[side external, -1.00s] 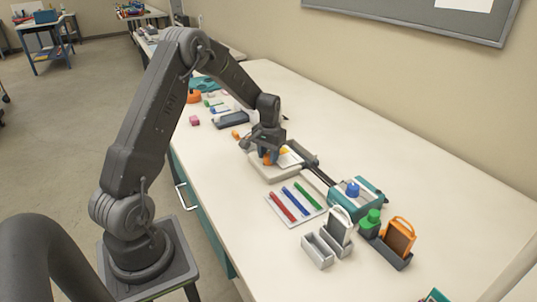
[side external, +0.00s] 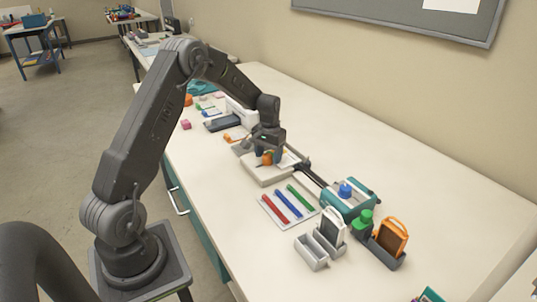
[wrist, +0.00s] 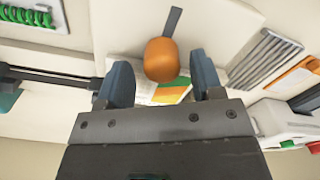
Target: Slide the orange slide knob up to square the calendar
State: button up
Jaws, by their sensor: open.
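The orange slide knob (wrist: 161,60) sits between the two blue-grey fingers of my gripper (wrist: 165,85) in the wrist view, with gaps on both sides. A dark slot (wrist: 173,20) runs away from the knob toward the top of that view. In the side view the knob (side external: 267,158) shows just below my gripper (side external: 265,152), on a pale device (side external: 268,177). My gripper is open and holds nothing. A printed sheet with green and orange areas, likely the calendar (wrist: 165,92), lies beneath the knob and is partly hidden by it and my gripper.
A dark rail (side external: 312,176) leads from the device to a teal unit with a blue knob (side external: 345,190). Red, blue and green bars lie on a white sheet (side external: 277,221). Grey holders (side external: 312,252) and an orange-framed item (side external: 392,237) stand nearer. The front bench edge is mostly clear.

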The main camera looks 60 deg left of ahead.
notch_tip(320, 180, up, 14)
dwell(0.6)
jog(key=shift+d+f, duration=0.1)
